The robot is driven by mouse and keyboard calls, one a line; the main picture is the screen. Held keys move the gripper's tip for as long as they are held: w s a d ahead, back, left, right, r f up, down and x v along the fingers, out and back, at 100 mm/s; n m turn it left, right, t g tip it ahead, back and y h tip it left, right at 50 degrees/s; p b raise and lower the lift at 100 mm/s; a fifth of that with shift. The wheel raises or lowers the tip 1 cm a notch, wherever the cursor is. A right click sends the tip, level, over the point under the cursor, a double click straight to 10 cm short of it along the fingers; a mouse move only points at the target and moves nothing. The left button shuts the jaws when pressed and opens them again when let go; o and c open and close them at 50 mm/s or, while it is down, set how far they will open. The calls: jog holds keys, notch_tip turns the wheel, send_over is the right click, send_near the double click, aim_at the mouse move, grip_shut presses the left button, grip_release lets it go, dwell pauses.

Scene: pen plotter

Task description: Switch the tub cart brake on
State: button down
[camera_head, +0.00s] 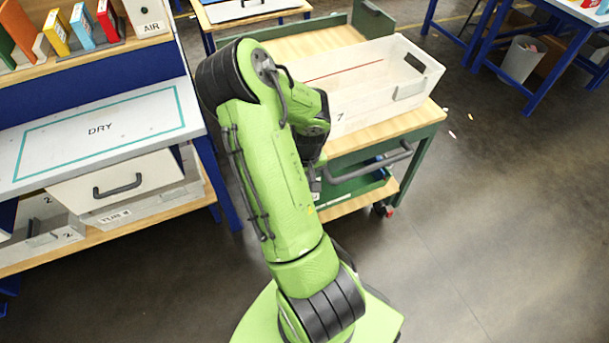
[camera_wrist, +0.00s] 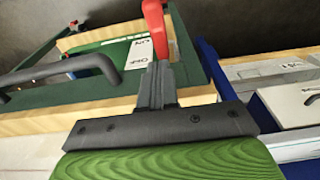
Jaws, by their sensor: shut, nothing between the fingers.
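The tub cart (camera_head: 435,118) has a wooden top, green frame and grey push handle (camera_head: 375,168). Its brake lever (camera_wrist: 154,18) is red and shows in the wrist view, rising from behind my fingertips beside a green and white plate (camera_wrist: 140,52) with dark lettering, only partly readable. The handle (camera_wrist: 85,65) lies left of the lever there. My gripper (camera_wrist: 157,72) is shut and empty, its tips overlapping the lever's lower end; I cannot tell whether they touch. In the head view my arm hides the lever and most of the gripper.
A white tub (camera_head: 350,90) marked 7 stands on the cart. A bench (camera_head: 100,130) marked DRY, with drawers (camera_head: 115,190) below, stands left of the cart, also showing at the right of the wrist view. The floor (camera_head: 500,220) to the right is mostly clear.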

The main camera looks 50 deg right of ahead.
jog(key=f, duration=0.2)
jog(key=f+b, duration=0.1)
jog(key=f, duration=0.1)
jog(key=f+b, duration=0.1)
jog(key=f, duration=0.1)
jog(key=shift+s+a+f, duration=0.2)
jog(key=shift+s+f, duration=0.15)
jog(key=shift+s+a+f, duration=0.1)
jog(key=shift+s+f, duration=0.1)
jog(key=shift+f, duration=0.15)
jog(key=shift+w, duration=0.1)
